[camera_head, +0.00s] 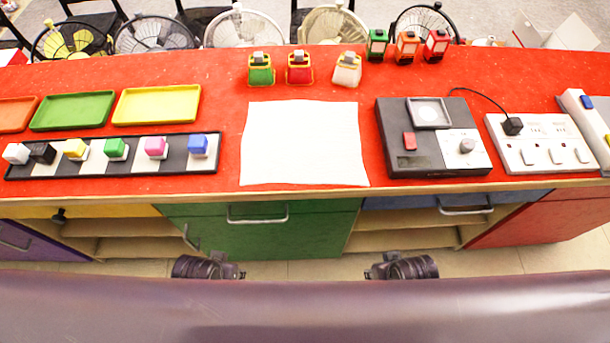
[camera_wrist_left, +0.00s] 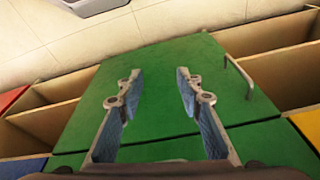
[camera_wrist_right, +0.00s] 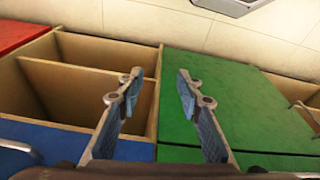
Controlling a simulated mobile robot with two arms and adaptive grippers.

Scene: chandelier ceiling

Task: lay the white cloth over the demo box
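The white cloth (camera_head: 305,143) lies flat and spread out on the middle of the red tabletop, its near edge close to the table's front edge. The likely demo box, a dark grey box (camera_head: 394,128) with a red button, a small plate and a knob, sits just right of the cloth, uncovered. My left gripper (camera_wrist_left: 157,85) is open and empty in the left wrist view, facing the green cabinet front. My right gripper (camera_wrist_right: 160,82) is open and empty in the right wrist view. In the head view both arms are low, in front of the counter, apart from the cloth.
A power strip (camera_head: 540,143) with a black plug and cord stands right of the box. A black-and-white rack (camera_head: 130,160) of coloured cubes and several trays (camera_head: 157,104) are at left. Small coloured items (camera_head: 300,68) line the back. Cabinet handles (camera_head: 258,213) stick out below the front edge.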

